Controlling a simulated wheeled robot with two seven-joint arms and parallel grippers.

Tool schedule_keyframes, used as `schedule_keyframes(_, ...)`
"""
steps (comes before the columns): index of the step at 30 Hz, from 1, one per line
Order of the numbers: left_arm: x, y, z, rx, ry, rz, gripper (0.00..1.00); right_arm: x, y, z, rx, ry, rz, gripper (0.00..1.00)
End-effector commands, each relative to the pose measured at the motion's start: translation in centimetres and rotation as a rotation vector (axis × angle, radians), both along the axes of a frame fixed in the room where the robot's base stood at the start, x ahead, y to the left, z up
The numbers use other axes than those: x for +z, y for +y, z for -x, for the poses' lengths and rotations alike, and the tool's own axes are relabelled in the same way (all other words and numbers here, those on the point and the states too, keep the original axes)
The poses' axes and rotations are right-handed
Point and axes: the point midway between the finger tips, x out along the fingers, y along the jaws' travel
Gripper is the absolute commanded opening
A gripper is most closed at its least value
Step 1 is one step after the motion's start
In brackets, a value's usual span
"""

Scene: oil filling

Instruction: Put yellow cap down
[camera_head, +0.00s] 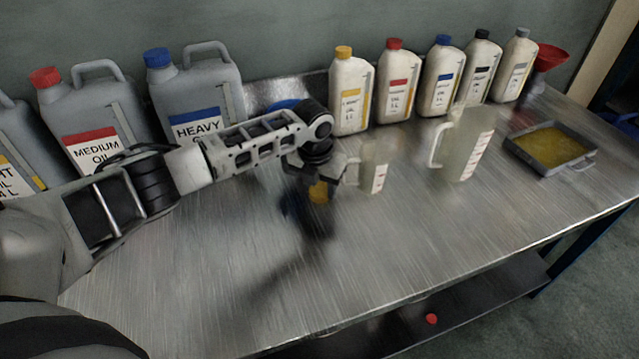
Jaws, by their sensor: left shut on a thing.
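The yellow cap (318,192) is held in my left gripper (312,196), over the middle of the metal table (400,250). The gripper points down and is shut on the cap. The fingers look dark and blurred, with a dark shadow or reflection below them. I cannot tell whether the cap touches the table. My right gripper is not in view.
Grey canisters with red (95,140) and blue (195,120) labels stand at back left. Several small oil bottles (352,95) line the back. A small jug (373,165) is close right of the gripper, a larger jug (465,145) beyond. A tray (582,164) sits at right. The front is clear.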

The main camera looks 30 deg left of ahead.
Motion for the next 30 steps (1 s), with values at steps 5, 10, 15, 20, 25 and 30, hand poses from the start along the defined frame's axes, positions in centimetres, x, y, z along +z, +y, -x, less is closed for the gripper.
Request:
schedule_keyframes(5,-0.5,0.0,0.1,0.001,0.004,-0.001,0.51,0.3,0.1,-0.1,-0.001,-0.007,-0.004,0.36)
schedule_keyframes(10,-0.6,0.1,0.2,0.001,0.008,-0.002,0.64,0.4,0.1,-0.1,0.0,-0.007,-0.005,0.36)
schedule_keyframes(15,-0.6,0.1,0.3,0.001,0.01,-0.002,0.64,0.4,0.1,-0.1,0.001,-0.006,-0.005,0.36)
schedule_keyframes(20,1.0,0.0,0.2,0.0,0.007,-0.002,0.64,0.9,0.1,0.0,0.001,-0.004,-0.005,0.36)
schedule_keyframes(25,4.4,0.0,0.6,-0.002,0.001,-0.001,0.64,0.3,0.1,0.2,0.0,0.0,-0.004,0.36)
schedule_keyframes(30,8.3,0.0,1.1,-0.001,-0.001,0.0,0.64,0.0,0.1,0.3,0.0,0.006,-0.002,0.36)
